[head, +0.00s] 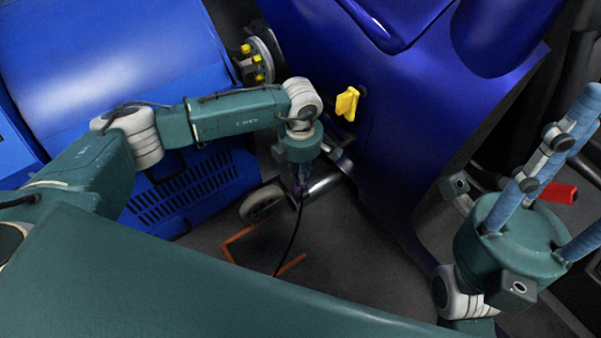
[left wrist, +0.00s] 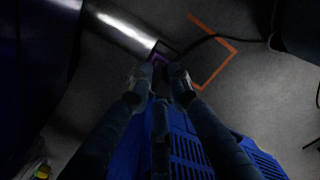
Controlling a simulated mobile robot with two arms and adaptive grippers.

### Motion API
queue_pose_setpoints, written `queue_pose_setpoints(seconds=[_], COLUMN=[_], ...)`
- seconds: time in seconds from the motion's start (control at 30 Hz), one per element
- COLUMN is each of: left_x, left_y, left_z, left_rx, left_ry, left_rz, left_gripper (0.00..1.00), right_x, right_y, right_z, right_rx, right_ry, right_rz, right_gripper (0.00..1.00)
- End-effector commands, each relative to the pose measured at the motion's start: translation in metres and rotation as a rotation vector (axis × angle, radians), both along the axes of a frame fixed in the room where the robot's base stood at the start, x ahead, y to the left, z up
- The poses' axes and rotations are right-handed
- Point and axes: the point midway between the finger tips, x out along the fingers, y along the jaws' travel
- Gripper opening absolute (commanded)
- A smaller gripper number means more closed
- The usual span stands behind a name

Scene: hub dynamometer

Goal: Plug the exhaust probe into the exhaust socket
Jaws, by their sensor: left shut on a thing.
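My left gripper (head: 301,188) points down beside the blue bodywork, low over the floor. It is shut on the exhaust probe (left wrist: 158,60), a small dark purple piece mostly hidden by the fingertips. A black cable runs from the probe across the floor. A shiny silver pipe (head: 326,184), which looks like the exhaust with the socket, lies right by the fingertips. In the left wrist view its end is close beyond the probe; I cannot tell whether they touch. The socket opening is not clearly visible. My right gripper (head: 560,180) is at the right with its blue fingers spread, apparently empty.
A blue vented machine (head: 195,190) stands at the left, with a hub (head: 262,58) bearing yellow nuts. A caster wheel (head: 263,203) and orange floor marks (head: 232,240) are near the left gripper. A red handle (head: 558,193) shows at the right.

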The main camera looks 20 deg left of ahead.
Motion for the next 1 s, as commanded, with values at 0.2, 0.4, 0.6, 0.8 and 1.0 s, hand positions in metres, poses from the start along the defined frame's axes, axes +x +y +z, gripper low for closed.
queue_pose_setpoints(seconds=[0.2,0.4,0.6,0.8,1.0], left_x=[0.0,0.0,0.0,0.0,0.0], left_y=[0.0,0.0,0.0,0.0,0.0], left_z=[-0.001,-0.007,-0.013,-0.014,-0.013], left_rx=[0.0,0.0,-0.001,-0.001,0.0], left_ry=[0.0,0.0,0.0,0.0,0.0], left_rz=[0.0,0.0,0.0,0.0,0.0], left_gripper=[0.0,0.0,0.0,0.0,0.4], right_x=[0.0,0.0,0.0,0.0,0.0], right_y=[0.0,0.0,0.0,0.0,0.0], right_z=[-0.001,-0.005,-0.009,-0.009,-0.009], right_rx=[0.0,0.001,0.0,0.0,0.0], right_ry=[-0.001,-0.002,-0.003,-0.002,-0.002], right_rz=[0.0,0.0,0.0,0.0,0.0], right_gripper=[0.4,0.4,0.4,0.4,0.4])
